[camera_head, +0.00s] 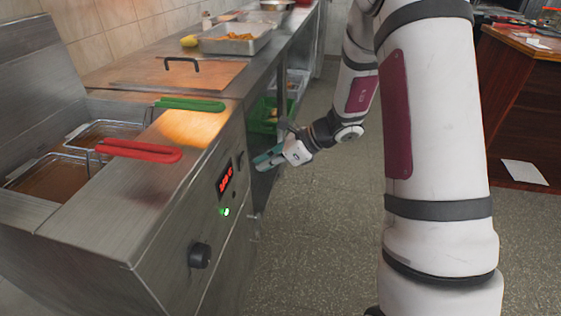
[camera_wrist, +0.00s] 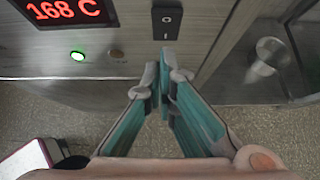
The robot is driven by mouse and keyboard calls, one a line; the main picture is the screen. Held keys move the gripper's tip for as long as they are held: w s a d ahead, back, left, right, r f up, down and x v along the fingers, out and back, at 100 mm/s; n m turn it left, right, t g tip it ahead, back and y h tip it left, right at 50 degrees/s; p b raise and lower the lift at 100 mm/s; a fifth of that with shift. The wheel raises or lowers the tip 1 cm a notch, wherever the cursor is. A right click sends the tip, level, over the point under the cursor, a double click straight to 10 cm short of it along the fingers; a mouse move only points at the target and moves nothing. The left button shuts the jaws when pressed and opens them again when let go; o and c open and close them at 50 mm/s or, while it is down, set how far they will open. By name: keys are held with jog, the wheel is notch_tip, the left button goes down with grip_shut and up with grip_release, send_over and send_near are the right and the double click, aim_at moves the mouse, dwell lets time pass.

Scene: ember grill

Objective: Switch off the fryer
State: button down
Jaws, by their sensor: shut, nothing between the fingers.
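The steel fryer (camera_head: 170,190) stands at the left in the head view, with oil wells and two baskets with red (camera_head: 138,150) and green (camera_head: 190,104) handles. Its display (camera_head: 225,180) is lit red and reads 168 C in the wrist view (camera_wrist: 65,10). A green light (camera_wrist: 77,56) glows below it. A black rocker switch (camera_wrist: 167,20) marked O and I is on the front panel, right of the display. My gripper (camera_wrist: 163,80) is shut and empty, its fingertips just below the switch in the picture. Whether they touch the panel, I cannot tell.
A black knob (camera_head: 199,255) sits low on the fryer front. A round metal knob (camera_wrist: 270,52) shows right of the switch. The floor (camera_head: 310,215) is clear.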

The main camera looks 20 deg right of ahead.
aim_at(242, 160)
jog(key=shift+w+a+r, duration=0.25)
jog(key=shift+w+a, duration=0.5)
jog(key=shift+a, duration=0.25)
jog(key=shift+a+r, duration=0.1)
jog(key=shift+w+a+r, duration=0.2)
jog(key=shift+w+a, duration=0.05)
jog(key=shift+a, duration=0.05)
jog(key=shift+d+f, duration=0.1)
jog(key=shift+r+p, duration=0.7)
jog(key=shift+r, duration=0.15)
